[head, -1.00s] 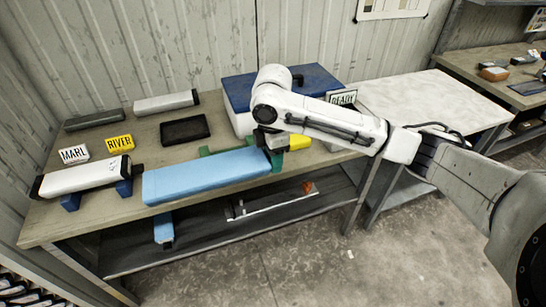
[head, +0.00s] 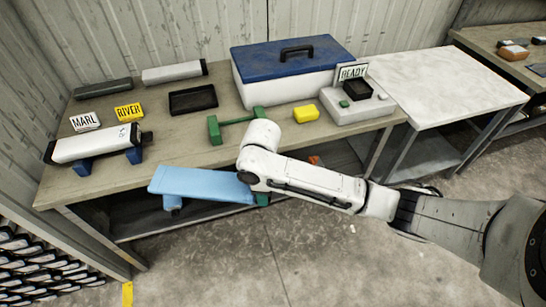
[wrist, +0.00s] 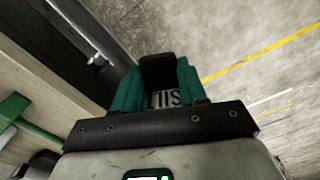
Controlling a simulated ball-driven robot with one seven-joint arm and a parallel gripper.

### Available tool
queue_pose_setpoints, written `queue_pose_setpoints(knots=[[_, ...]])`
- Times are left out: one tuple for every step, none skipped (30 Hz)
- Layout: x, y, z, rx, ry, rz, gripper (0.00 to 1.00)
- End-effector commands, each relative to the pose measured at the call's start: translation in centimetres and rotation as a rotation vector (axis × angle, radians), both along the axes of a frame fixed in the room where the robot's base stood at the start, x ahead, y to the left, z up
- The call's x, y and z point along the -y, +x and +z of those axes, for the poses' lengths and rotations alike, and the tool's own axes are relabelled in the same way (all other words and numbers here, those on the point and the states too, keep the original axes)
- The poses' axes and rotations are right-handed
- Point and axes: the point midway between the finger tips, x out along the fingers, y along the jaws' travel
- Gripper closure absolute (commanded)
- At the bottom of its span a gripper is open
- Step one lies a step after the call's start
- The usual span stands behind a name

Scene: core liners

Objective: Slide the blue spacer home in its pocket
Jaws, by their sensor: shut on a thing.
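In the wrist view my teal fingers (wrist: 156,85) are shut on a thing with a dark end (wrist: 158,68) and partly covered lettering. It appears to be the end of this piece; the rest is hidden there. I cannot tell whether it is the blue spacer. A small blue thing (head: 172,203) shows just under it. No pocket can be made out.
An empty green cradle (head: 235,124) stands on the table (head: 180,145). A white liner (head: 95,144) rests on blue supports at left. The floor in front is clear.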

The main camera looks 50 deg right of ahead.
Motion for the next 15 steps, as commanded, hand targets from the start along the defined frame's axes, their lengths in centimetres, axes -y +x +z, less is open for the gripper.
queue_pose_setpoints(knots=[[-1.9,-0.5,-2.2,-0.007,0.012,-0.054,0.89],[-2.8,-0.6,-3.3,-0.007,0.012,-0.085,0.89],[-3.6,-0.8,-4.6,-0.007,0.009,-0.126,0.89],[-4.4,-1.0,-5.5,-0.006,0.009,-0.155,0.89],[-4.9,-1.1,-6.3,-0.007,0.007,-0.183,0.89],[-5.9,-1.3,-7.5,-0.006,0.007,-0.215,0.89],[-6.4,-1.4,-8.3,-0.006,0.006,-0.240,0.89],[-7.0,-1.5,-9.0,-0.006,0.006,-0.262,0.89],[-7.8,-1.7,-10.1,-0.007,0.005,-0.292,0.89],[-8.2,-1.8,-10.8,-0.005,0.005,-0.314,0.89],[-8.8,-1.9,-11.5,-0.007,0.005,-0.335,0.89],[-9.6,-2.1,-12.5,-0.007,0.005,-0.363,0.89],[-10.0,-2.2,-13.2,-0.006,0.003,-0.385,0.89],[-10.6,-2.3,-13.9,-0.006,0.004,-0.406,0.89],[-11.4,-2.4,-14.8,-0.006,0.003,-0.431,0.89]])
